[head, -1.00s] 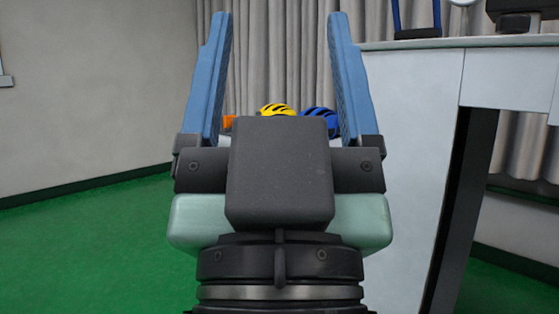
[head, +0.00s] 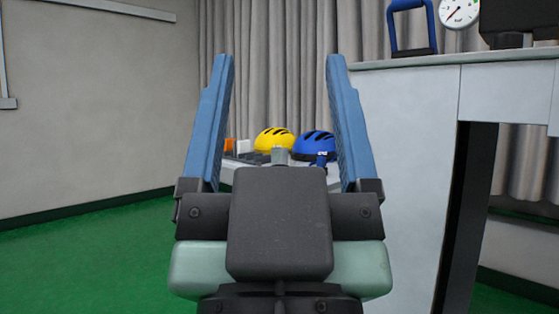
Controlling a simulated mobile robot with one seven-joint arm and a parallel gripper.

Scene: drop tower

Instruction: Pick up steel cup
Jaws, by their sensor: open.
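My gripper (head: 280,62) is open and empty, its two blue fingers pointing up and wide apart in the head view. Between the fingers, farther off, a small grey-green upright object (head: 280,155) shows just above my gripper's dark body. It may be the steel cup, but it is too small and partly hidden to be sure. It appears on or in front of a low, light-coloured table (head: 232,166), well beyond the fingers and not touching them.
A yellow helmet (head: 272,140) and a blue helmet (head: 313,145) sit on the far table, with orange and white items at its left. A tall pale bench (head: 405,150) stands close on the right, bearing a blue-framed object (head: 411,30) and a dial gauge (head: 459,12). Green floor (head: 90,260) is open at left.

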